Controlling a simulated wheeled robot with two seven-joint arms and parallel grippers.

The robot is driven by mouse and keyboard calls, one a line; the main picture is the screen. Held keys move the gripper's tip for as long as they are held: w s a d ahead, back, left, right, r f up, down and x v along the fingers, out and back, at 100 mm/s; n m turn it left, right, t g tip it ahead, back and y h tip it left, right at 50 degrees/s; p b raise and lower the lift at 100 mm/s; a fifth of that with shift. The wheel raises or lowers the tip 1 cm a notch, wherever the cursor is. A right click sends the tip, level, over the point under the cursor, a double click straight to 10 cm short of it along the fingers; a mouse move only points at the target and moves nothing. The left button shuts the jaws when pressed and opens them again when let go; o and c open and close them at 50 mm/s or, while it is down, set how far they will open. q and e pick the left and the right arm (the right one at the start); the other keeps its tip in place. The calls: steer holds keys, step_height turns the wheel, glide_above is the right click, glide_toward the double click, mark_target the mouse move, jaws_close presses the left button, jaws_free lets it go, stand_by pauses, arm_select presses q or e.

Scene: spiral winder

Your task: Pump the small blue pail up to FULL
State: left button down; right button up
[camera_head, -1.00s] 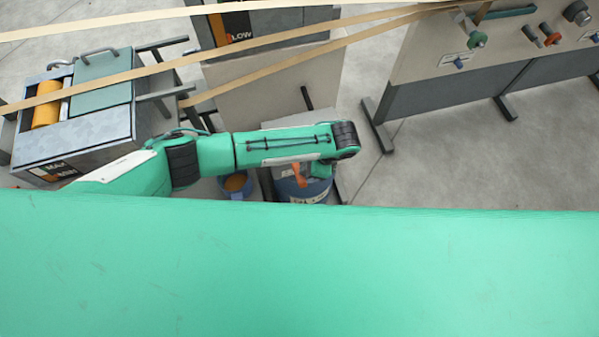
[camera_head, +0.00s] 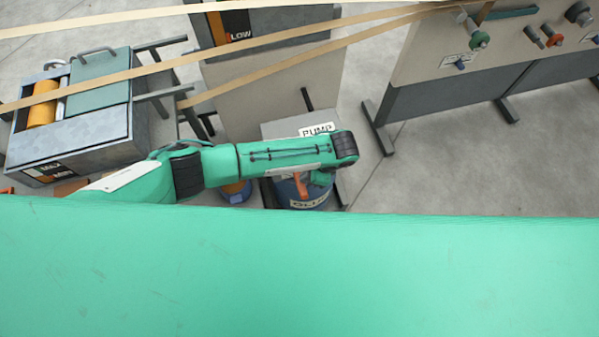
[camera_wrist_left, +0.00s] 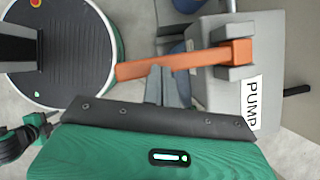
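The small blue pail (camera_head: 236,194) stands on the floor below my left forearm, with orange-brown content; the arm hides part of it. The pump's orange lever (camera_head: 302,187) shows beside my left gripper (camera_head: 320,179), above a blue drum (camera_head: 308,200) with a partly hidden label. In the left wrist view the lever (camera_wrist_left: 195,61) runs across from its grey bracket. My gripper's grey fingers (camera_wrist_left: 164,86) are close together and reach the lever near its middle. They look shut, against the lever rather than around it. My right gripper is not seen.
The grey pump box (camera_head: 285,127) with a PUMP sign stands behind the arm. A grey machine with an orange roller (camera_head: 43,108) is at the left. A panel with knobs (camera_head: 500,45) stands at the right. Tan strips cross overhead. My green body fills the front.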

arm_select(q)
steer(key=d, duration=0.1)
steer(key=d+r, duration=0.1)
steer(key=d, duration=0.1)
stand_by(0.4)
steer(key=v, duration=1.3)
steer(key=shift+d+r, duration=0.15)
steer(key=shift+r, duration=0.2)
